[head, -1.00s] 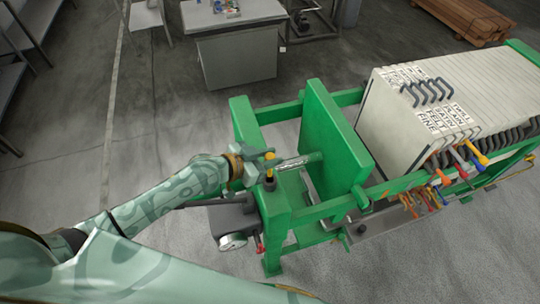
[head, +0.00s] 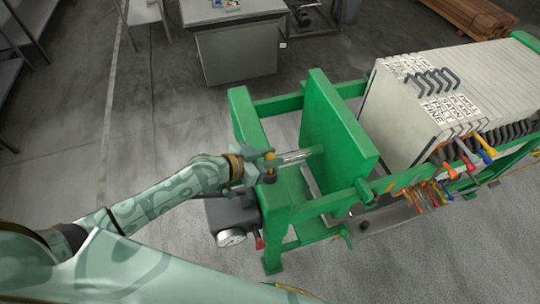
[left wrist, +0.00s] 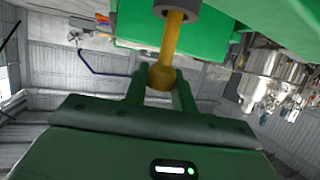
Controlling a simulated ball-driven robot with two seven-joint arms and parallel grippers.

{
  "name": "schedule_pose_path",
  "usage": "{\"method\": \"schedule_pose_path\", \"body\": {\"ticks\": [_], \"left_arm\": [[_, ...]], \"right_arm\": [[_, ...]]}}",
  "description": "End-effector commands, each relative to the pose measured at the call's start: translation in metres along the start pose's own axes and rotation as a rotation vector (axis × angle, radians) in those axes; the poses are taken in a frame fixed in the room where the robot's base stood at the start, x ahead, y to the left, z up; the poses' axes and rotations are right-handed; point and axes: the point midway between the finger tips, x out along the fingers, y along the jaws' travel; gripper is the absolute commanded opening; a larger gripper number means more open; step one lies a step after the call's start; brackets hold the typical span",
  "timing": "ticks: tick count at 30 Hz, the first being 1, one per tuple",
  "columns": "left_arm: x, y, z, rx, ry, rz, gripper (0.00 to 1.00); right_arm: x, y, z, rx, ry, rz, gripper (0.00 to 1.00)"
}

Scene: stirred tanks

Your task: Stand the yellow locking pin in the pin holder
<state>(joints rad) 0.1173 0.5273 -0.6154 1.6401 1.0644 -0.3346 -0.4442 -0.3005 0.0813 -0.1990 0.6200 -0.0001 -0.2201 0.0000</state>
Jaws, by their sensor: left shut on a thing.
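The yellow locking pin (left wrist: 172,42) has a round ball end and a straight shaft. My left gripper (left wrist: 161,82) is shut on the ball end. In the left wrist view the shaft's other end goes into a grey ring (left wrist: 177,9), which looks like the pin holder; how deep it sits is hidden. In the head view my left gripper (head: 266,160) is at the near left corner of the green frame (head: 290,205), with the yellow pin (head: 270,155) in its fingers. The grey collar (head: 269,178) shows just below it. My right gripper is not in view.
A green upright plate (head: 335,130) stands just right of my gripper, with a shiny rod between. Pale labelled plates (head: 410,110) fill the frame farther right. A dark box with a gauge (head: 231,237) sits below my wrist. A grey cabinet (head: 238,50) stands behind.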

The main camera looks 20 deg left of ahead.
Motion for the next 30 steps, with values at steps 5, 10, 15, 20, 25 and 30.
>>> {"method": "schedule_pose_path", "body": {"ticks": [5, 10, 15, 20, 25, 30], "left_arm": [[0.0016, -0.0003, 0.0037, 0.0, 0.0, 0.0, 0.03], [0.0015, -0.0003, 0.0033, 0.0, 0.001, 0.0, 0.03], [0.0015, -0.0002, 0.0033, 0.0, 0.0, 0.0, 0.48], [0.0015, -0.0002, 0.0034, 0.0, 0.0, 0.0, 0.51], [0.0015, -0.0001, 0.0036, 0.0, 0.0, 0.0, 0.51], [-0.0034, -0.0004, 0.0039, 0.0, -0.001, -0.001, 0.51]], "right_arm": [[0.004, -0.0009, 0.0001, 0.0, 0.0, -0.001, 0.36], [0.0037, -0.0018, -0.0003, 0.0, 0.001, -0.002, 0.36], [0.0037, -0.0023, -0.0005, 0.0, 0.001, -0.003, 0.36], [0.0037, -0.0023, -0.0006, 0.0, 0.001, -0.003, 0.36], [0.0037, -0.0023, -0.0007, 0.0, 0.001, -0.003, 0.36], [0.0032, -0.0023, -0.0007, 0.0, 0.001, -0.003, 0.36]]}}
